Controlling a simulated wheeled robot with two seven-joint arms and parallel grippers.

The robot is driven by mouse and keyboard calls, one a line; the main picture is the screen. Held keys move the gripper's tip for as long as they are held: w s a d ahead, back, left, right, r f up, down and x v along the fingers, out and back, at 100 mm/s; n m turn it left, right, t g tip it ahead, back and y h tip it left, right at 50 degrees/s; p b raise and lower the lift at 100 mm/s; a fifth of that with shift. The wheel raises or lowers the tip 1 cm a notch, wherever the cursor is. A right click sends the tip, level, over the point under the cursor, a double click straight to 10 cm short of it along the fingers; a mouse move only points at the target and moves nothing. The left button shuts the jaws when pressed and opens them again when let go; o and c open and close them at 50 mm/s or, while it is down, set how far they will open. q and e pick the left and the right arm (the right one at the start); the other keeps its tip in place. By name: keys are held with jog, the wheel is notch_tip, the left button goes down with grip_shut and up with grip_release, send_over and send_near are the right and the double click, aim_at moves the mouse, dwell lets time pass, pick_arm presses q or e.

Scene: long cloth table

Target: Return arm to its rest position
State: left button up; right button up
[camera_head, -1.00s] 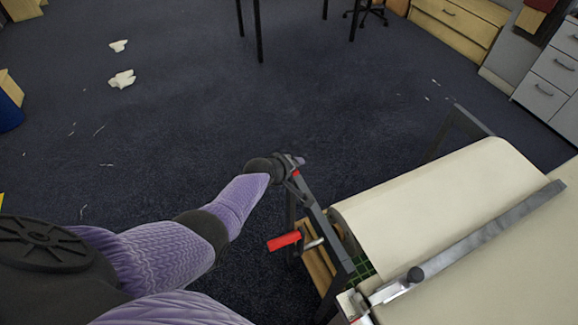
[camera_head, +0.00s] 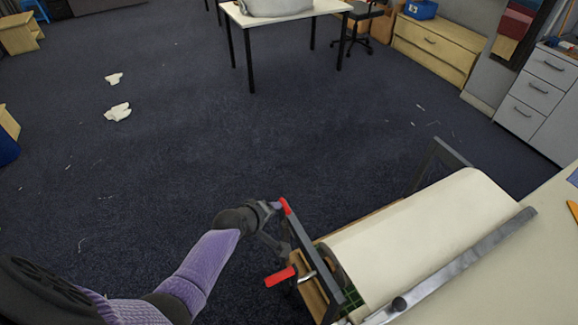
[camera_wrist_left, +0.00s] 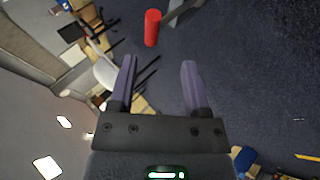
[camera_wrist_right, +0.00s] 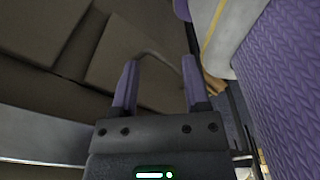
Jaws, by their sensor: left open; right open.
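My left arm with its purple sleeve comes in from the lower left in the head view. Its gripper (camera_head: 277,222) is beside the grey frame at the left end of the long cloth table. In the left wrist view my left gripper (camera_wrist_left: 160,82) has its two fingers apart with nothing between them. The red handle (camera_head: 280,277) of the frame shows below it, and a red cylinder also shows ahead of the fingers in the left wrist view (camera_wrist_left: 152,28). My right gripper (camera_wrist_right: 155,80) shows only in its wrist view, open and empty, near my purple-covered body.
A cream cloth roll (camera_head: 420,235) and a metal bar (camera_head: 465,262) lie on the table at lower right. The dark carpet (camera_head: 190,140) is mostly clear, with white scraps (camera_head: 118,112) at left. A white table (camera_head: 285,17) and grey drawers (camera_head: 535,95) stand behind.

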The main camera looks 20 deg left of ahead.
pick_arm(q)
jog(key=s+d+r+m+g, duration=0.25)
jog(key=s+r+m, duration=0.2)
jog(key=s, duration=0.25)
jog(key=s+d+r+m+g, duration=0.1)
jog(key=s+d+r+m, duration=0.2)
jog(key=s+m, duration=0.35)
jog(key=s+d+r+m+g, duration=0.2)
jog(key=s+d+r+m, duration=0.1)
jog(key=s, duration=0.6)
notch_tip(320, 180, down, 25)
jog(key=s+g+y+b, duration=0.1)
jog(key=g+b, duration=0.1)
jog(key=b, duration=0.6)
jog(key=s+a+f+g+b, duration=0.1)
jog(key=s+f+b, duration=0.6)
jog(key=s+f, duration=0.7)
notch_tip(320, 180, down, 6)
jog(key=shift+s+a+r+m, duration=0.2)
jog(key=shift+a+m, duration=0.2)
jog(key=shift+a, duration=0.5)
